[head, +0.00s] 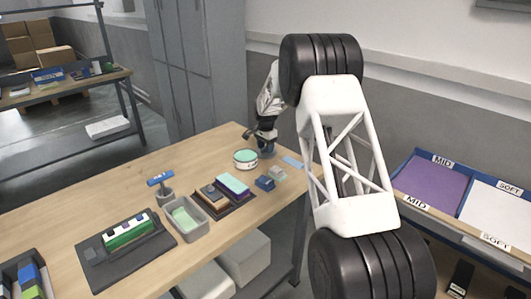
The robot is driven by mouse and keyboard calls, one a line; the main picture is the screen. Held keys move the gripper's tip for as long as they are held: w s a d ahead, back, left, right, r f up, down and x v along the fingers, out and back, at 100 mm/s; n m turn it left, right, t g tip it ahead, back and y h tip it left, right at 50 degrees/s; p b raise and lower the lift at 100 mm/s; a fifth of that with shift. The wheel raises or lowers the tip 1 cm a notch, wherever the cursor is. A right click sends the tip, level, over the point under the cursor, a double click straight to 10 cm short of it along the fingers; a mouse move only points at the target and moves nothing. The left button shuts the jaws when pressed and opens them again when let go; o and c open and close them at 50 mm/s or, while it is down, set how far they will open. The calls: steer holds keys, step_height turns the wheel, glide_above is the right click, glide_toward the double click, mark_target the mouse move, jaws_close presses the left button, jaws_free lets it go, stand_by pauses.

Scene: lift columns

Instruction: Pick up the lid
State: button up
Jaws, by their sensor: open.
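A round white tin with dark lettering stands on the wooden table near its far right part. A flat teal lid (246,155) appears to cover its top. My gripper (258,138) is open and points down just behind and to the right of the tin, above the table. It looks empty and apart from the lid. The fingertips are small and dark here, so their exact height is hard to tell.
A grey bin (187,220), a dark tray (225,203) with colored blocks, a blue-handled tool (160,181) and a small blue box (265,183) stand nearer on the table (100,200). Blue-rimmed sorting bins (430,187) are at right. The table's left far part is clear.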

steer(key=shift+f, duration=0.1)
steer(key=shift+c, duration=0.3)
jaws_close()
